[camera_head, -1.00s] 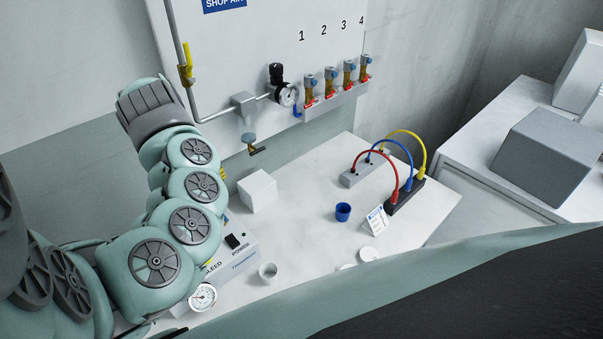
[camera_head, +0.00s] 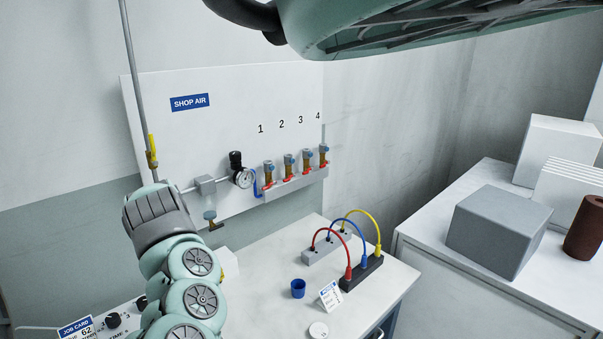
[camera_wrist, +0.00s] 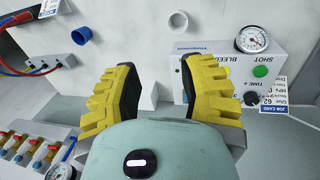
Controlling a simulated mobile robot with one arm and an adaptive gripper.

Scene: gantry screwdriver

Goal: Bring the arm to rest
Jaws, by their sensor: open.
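My gripper (camera_wrist: 158,95) shows in the wrist view with its two yellow-and-black fingers spread wide apart and nothing between them. Past the fingers lie the white bench top (camera_wrist: 150,20) and a white control box (camera_wrist: 235,62) with a gauge and a green button. In the head view my arm rises at the lower left, in front of the bench (camera_head: 262,270). The gripper itself cannot be made out there.
A blue cup (camera_head: 298,288), a black block with coloured cables (camera_head: 362,273) and a small card (camera_head: 330,295) stand on the bench. A valve manifold (camera_head: 295,184) is on the wall panel. A grey box (camera_head: 500,230) sits on the right-hand counter.

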